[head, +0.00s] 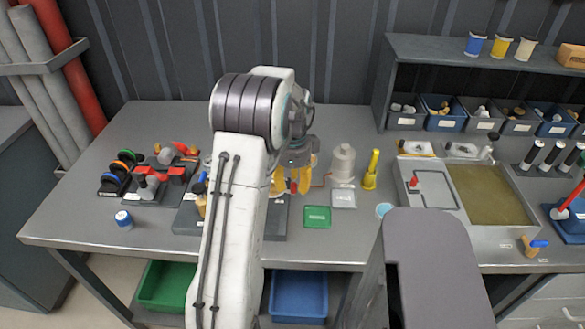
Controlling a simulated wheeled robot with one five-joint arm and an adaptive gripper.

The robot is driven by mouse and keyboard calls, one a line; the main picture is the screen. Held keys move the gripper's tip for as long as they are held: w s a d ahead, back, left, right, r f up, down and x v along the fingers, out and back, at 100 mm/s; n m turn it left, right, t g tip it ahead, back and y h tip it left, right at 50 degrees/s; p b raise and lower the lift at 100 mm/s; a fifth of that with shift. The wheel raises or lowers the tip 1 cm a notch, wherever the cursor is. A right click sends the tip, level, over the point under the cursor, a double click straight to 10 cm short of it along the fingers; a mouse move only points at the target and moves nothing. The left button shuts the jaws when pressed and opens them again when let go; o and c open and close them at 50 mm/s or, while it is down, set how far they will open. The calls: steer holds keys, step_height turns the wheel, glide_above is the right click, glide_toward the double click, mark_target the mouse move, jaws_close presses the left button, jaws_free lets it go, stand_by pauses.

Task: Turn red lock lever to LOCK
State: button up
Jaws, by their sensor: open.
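My gripper (293,181), with yellow fingers, is open and points down over a dark grey plate (278,222) near the middle of the bench. A small red piece (294,187) shows between or just behind the fingers; I cannot tell whether they touch it. My arm hides much of this plate and what stands on it. Another red lever (571,197) is tilted on a blue base at the far right edge. No LOCK marking can be read, so I cannot tell which red part is the lock lever.
Red-handled valve parts (174,174) stand at left, near a blue-and-white cap (123,218). A white bottle (342,161), yellow bottle (371,170) and green pad (317,216) are right of my gripper. A tray (495,235) and shelf (440,54) fill the right side. The front-left bench is mostly clear.

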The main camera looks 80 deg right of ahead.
mark_target(293, 184)
step_height(293, 184, up, 11)
steer(key=shift+r, duration=0.2)
stand_by(0.3)
stand_by(0.8)
